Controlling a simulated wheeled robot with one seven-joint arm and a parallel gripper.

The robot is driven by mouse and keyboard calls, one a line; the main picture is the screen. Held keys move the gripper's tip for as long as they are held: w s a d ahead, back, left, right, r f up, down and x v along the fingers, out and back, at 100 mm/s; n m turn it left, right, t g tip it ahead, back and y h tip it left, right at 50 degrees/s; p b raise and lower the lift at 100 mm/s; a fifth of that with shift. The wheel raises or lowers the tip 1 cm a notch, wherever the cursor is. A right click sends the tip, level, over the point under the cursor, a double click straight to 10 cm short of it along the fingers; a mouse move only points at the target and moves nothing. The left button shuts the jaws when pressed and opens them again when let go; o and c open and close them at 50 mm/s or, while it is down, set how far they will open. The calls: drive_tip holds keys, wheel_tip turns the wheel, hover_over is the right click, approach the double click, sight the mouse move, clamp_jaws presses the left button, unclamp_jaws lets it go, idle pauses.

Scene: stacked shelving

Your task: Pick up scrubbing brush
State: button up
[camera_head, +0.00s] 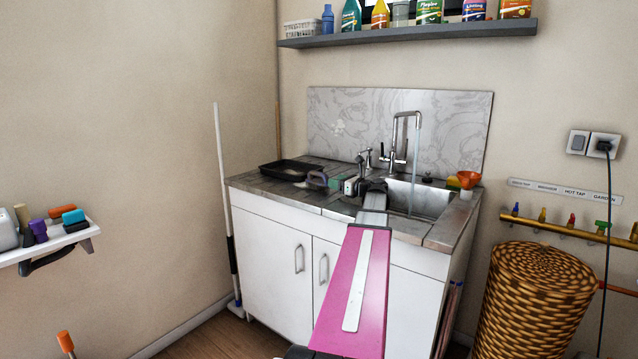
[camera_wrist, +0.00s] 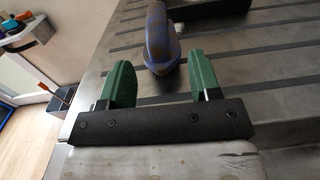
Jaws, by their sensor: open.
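A purple-and-grey object that looks like the scrubbing brush (camera_head: 317,179) sits on the counter left of the sink in the head view. In the wrist view the brush (camera_wrist: 158,38) stands in front of my gripper, its near end about level with the gap between the fingertips. My gripper (camera_wrist: 160,72) is open and empty, with one green finger on each side of that gap. In the head view my gripper (camera_head: 338,183) is just right of the brush, partly hidden by my arm.
A black tray (camera_head: 290,170) lies on the grooved counter (camera_head: 258,181) behind the brush. The sink (camera_head: 420,198) with its tap (camera_head: 393,140) is at right. A wall shelf (camera_head: 410,34) holds several bottles.

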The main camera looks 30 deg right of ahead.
sight(326, 175)
drive_tip(key=shift+r+x, duration=0.15)
drive_tip(key=shift+x, duration=1.25)
drive_tip(key=shift+r+x, duration=0.1)
drive_tip(key=shift+x, duration=1.25)
drive_tip(key=shift+c, duration=0.3)
drive_tip(key=c, duration=1)
